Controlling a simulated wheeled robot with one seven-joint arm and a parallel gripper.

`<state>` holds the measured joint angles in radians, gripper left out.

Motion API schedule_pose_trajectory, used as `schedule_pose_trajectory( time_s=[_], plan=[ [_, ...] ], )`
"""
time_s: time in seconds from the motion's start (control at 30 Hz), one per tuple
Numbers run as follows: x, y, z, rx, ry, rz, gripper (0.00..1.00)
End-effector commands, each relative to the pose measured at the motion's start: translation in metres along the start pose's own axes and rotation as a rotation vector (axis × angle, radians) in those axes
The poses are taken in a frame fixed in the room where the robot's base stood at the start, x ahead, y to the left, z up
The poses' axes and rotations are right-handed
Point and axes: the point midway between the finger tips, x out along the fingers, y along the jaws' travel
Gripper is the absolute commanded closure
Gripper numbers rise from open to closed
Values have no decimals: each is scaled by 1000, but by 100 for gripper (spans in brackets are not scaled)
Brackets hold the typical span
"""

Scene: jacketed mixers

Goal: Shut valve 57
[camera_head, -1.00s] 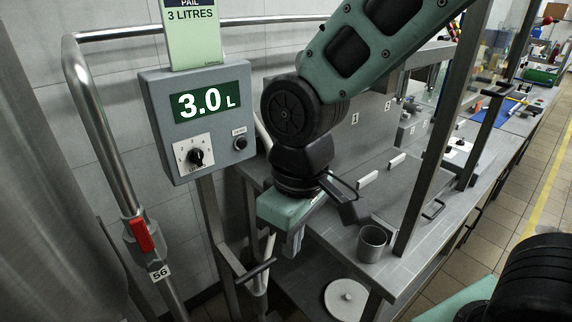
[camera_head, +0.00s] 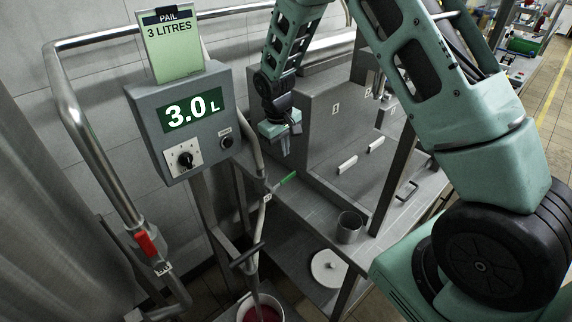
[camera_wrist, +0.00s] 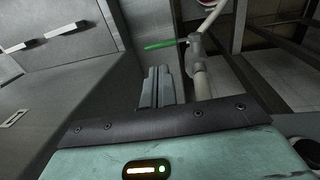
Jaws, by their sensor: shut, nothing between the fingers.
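A green valve lever (camera_head: 288,177) sticks out to the upper right from a pale pipe (camera_head: 259,225), roughly across it. A small tag (camera_head: 266,198) sits by this valve; its number is too small to read. In the wrist view the green lever (camera_wrist: 160,45) points left from the valve body, beyond my fingertips. My gripper (camera_head: 286,152) is shut and empty, just above the lever and apart from it; its fingers (camera_wrist: 160,70) are together in the wrist view. The display (camera_head: 193,110) reads 3.0 L, under a card (camera_head: 170,45) saying PAIL 3 LITRES.
A red-handled valve (camera_head: 146,243) is on the left pipe, tagged 56 in the earlier view. A pail (camera_head: 240,312) with red contents stands below the pale pipe. A metal cup (camera_head: 349,227) stands on the bench, and a round white lid (camera_head: 328,268) lies lower down.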

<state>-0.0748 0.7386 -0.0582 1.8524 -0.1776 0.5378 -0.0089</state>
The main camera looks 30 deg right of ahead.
Motion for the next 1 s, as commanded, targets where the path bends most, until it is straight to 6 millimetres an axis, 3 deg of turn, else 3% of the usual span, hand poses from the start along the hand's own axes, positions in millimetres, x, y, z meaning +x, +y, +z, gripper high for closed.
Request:
schedule_pose_trajectory(
  time_s=[0.27,0.5,1.0],
  plan=[
    [49,0,1,0,-5,-1,100],
    [76,0,0,0,-2,0,100],
    [88,0,0,1,1,0,100]
  ],
)
